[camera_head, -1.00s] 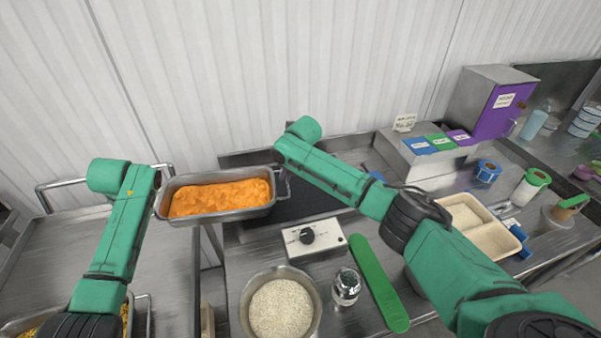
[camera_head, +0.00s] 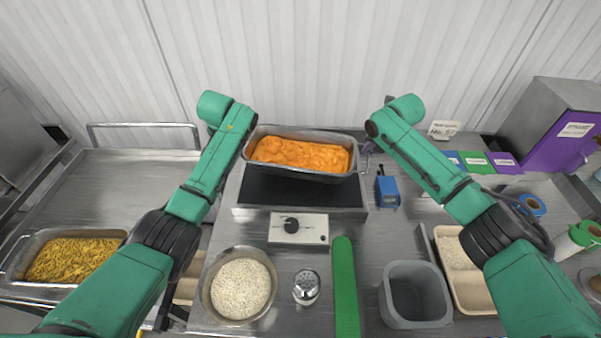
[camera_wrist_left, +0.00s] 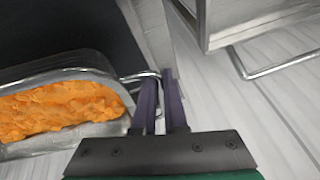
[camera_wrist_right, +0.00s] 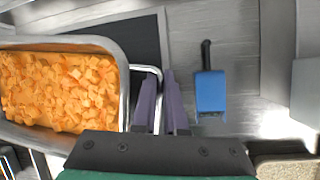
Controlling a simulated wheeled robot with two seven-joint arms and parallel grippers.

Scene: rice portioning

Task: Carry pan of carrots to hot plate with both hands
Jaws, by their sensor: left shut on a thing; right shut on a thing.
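The metal pan (camera_head: 300,174) full of diced orange carrots (camera_head: 300,154) is over the black hot plate (camera_head: 290,195) in the head view. It looks level; I cannot tell whether it touches the plate. My left gripper (camera_wrist_left: 164,90) is shut on the pan's wire handle at its left end. The hot plate's dark top also shows in both wrist views. The control box with a black knob (camera_head: 298,228) sits in front of the plate.
A blue tool (camera_head: 387,188) lies just right of the hot plate. In front stand a rice bowl (camera_head: 207,300), a shaker (camera_head: 306,288), a green strip (camera_head: 344,290) and a grey bin (camera_head: 390,312). A pan of yellow food (camera_head: 22,262) is at left.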

